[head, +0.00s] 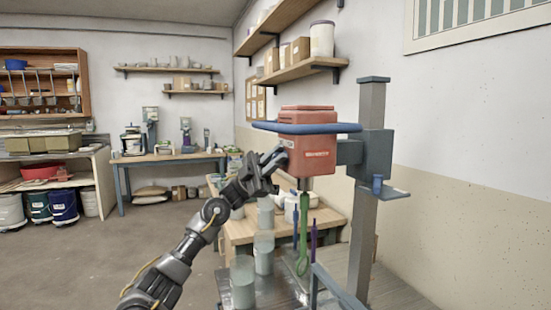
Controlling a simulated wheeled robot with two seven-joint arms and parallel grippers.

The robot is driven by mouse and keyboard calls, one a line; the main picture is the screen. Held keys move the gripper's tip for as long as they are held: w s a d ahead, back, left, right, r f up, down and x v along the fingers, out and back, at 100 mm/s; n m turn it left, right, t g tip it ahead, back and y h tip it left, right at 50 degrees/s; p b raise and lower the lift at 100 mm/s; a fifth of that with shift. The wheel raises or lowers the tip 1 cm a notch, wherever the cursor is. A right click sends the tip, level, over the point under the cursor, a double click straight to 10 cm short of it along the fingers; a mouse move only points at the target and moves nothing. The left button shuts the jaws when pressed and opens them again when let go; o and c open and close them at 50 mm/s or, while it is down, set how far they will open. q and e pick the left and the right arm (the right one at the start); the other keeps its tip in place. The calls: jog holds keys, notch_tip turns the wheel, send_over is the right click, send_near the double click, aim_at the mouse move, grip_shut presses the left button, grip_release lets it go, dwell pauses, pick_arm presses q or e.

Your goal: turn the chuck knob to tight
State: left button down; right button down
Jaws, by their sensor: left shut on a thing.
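The red mixer head (312,160) hangs on a grey post at the centre right, with a blue bar around its upper part. My left gripper (279,157) reaches the left side of the red head from the lower left. It is shut at a small dark part there, which I take to be the chuck knob; the fingers hide most of it, so its setting cannot be read. A green mixing paddle (302,235) hangs upright below the head. My right gripper is not in view.
A wooden table (240,228) is behind. The floor at left is open.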

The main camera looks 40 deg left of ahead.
pick_arm(q)
jog(key=c, duration=1.4)
grip_release()
jog(key=shift+c, duration=0.2)
